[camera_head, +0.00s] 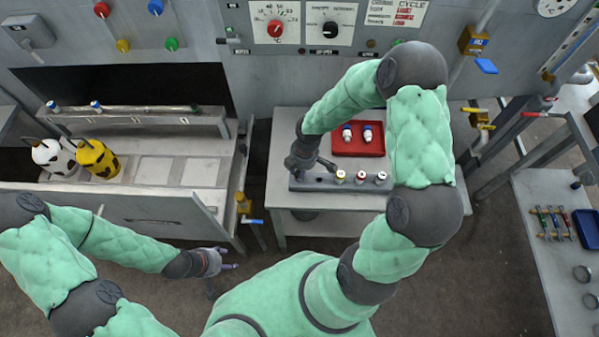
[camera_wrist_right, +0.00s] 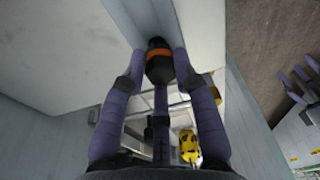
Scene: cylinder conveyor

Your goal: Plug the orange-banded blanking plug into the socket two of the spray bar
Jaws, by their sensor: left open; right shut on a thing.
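The orange-banded blanking plug (camera_wrist_right: 159,60), black with an orange band, is held between the fingertips of my right gripper (camera_wrist_right: 160,68) in the right wrist view. In the head view my right gripper (camera_head: 322,164) is over the left end of the grey rack; the plug cannot be made out there. A long grey bar (camera_head: 140,113), apparently the spray bar, lies at the back of the left basin. Two blue-and-white plugs stand at its left, and a small dark piece is near its right end. Socket two cannot be identified. My left gripper (camera_head: 222,262) is open and empty, low in front of the basin.
The grey rack (camera_head: 310,183) holds several white plugs with coloured bands. A red tray (camera_head: 373,147) with two blue-topped white plugs lies behind it on the table. White and yellow jugs (camera_head: 97,157) stand in the basin. A side bench (camera_head: 545,262) holds tools at right.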

